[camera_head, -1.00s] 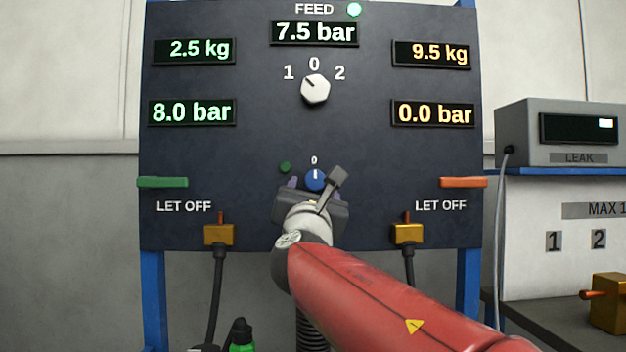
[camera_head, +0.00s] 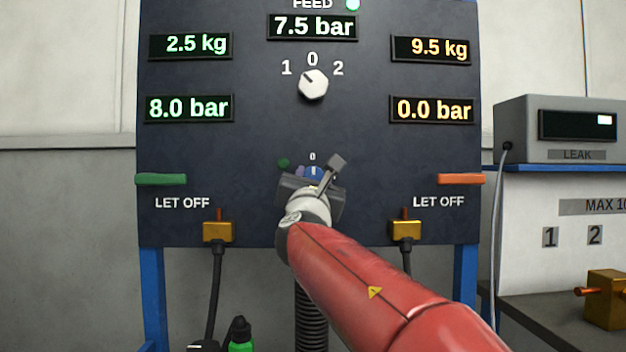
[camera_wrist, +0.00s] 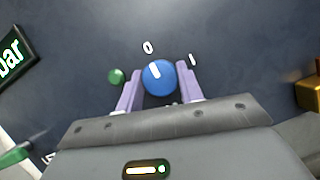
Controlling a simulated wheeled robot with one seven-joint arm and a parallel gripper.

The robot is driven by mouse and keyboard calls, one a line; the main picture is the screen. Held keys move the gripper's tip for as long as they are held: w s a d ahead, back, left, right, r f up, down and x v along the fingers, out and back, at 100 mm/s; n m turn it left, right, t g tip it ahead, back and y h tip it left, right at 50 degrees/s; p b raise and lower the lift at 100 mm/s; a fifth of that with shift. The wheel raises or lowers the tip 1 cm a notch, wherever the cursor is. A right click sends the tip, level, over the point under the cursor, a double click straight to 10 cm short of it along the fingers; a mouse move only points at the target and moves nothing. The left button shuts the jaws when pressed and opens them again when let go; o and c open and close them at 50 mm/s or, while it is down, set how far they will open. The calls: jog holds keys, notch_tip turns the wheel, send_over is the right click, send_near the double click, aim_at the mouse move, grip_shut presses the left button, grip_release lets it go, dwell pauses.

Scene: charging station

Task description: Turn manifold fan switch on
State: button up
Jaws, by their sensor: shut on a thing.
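The fan switch is a blue round knob (camera_wrist: 159,78) with a white mark, low in the middle of the dark panel. Its mark points at the 0 label (camera_wrist: 148,47); a 1 label (camera_wrist: 193,60) is to its right. In the head view the knob (camera_head: 314,172) is partly hidden behind my wrist. My gripper (camera_wrist: 160,72) has its two lilac fingers on either side of the knob and is shut on it. A dark green lamp (camera_wrist: 116,76) sits just left of the knob.
Above on the panel (camera_head: 240,150) is a white selector knob (camera_head: 313,84) among lit displays. A green lever (camera_head: 161,179) and an orange lever (camera_head: 447,179) stick out at the panel's sides. Brass fittings (camera_head: 218,231) with hoses are below. A leak meter (camera_head: 560,130) stands at right.

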jog(key=shift+m, duration=0.5)
jog(key=m+h, duration=0.1)
jog(key=m, duration=0.1)
jog(key=m+g+h, duration=0.1)
jog(key=m, duration=0.2)
jog(key=shift+h, duration=0.4)
jog(key=m+g, duration=0.1)
jog(key=m, duration=0.1)
jog(key=m+g+h, duration=0.1)
jog(key=m, duration=0.2)
jog(key=shift+a+r+m, duration=0.1)
jog(key=shift+a+m, duration=0.05)
jog(key=shift+m, duration=0.15)
jog(key=m+g+p, duration=0.1)
jog(key=m, duration=0.1)
jog(key=m+g, duration=0.1)
jog(key=m, duration=0.1)
jog(key=shift+r+m+h+p, duration=0.15)
jog(key=shift+m+h+p, duration=0.25)
jog(key=shift+m+g+y+p, duration=0.4)
jog(key=shift+m+g+p, duration=0.4)
jog(key=shift+m, duration=1.3)
jog(key=o, duration=1)
